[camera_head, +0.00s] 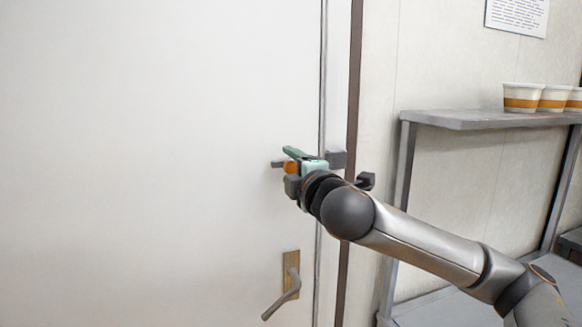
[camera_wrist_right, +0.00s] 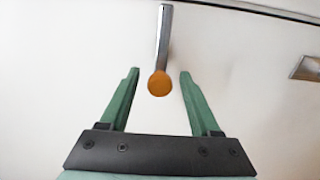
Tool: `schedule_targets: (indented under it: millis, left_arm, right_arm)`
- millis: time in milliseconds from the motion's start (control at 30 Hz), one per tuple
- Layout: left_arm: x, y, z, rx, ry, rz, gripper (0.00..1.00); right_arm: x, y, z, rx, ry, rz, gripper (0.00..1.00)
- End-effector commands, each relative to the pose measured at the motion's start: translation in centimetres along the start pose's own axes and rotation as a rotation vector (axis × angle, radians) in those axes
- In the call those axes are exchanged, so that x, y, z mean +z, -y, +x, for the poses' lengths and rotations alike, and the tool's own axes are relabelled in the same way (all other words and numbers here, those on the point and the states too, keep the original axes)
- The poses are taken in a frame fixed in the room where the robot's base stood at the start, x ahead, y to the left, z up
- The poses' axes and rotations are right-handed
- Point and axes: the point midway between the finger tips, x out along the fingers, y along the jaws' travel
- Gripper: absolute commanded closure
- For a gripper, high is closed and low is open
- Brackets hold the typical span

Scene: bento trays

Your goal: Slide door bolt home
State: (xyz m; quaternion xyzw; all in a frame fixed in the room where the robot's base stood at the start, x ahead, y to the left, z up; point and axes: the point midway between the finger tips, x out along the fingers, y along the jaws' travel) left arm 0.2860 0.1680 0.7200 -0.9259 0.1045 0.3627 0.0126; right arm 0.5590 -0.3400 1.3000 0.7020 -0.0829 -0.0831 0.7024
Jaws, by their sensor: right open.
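The bolt's orange knob (camera_head: 291,168) is on the white door (camera_head: 160,150), close to the door's right edge. A short grey bar end (camera_head: 277,164) shows just left of the knob. A grey block (camera_head: 337,159) sits at the door edge to the right, partly behind my gripper. My right gripper (camera_head: 296,161), with green fingers, is at the knob. In the right wrist view the gripper (camera_wrist_right: 159,72) is open, and the orange knob (camera_wrist_right: 159,83) lies between the two fingers with a gap on each side. A grey bar (camera_wrist_right: 164,35) runs up from the knob. My left gripper is out of view.
A lever handle (camera_head: 291,275) on a brass plate is below the bolt. A grey shelf (camera_head: 470,121) with several striped cups (camera_head: 522,97) stands on the right, behind my arm. A paper notice (camera_head: 517,16) hangs above. The door surface to the left is clear.

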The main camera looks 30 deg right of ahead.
Motion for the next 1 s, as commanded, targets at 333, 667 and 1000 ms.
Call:
schedule_targets:
  millis: [333, 667, 1000]
  left_arm:
    - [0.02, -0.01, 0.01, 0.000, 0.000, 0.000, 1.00]
    - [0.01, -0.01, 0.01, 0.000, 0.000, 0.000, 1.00]
    - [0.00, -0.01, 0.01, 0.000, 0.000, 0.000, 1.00]
  right_arm:
    - [0.00, -0.02, -0.04, 0.000, 0.000, 0.000, 0.62]
    - [0.01, -0.03, -0.05, 0.000, 0.000, 0.000, 0.99]
    - [0.02, -0.03, -0.05, 0.000, 0.000, 0.000, 1.00]
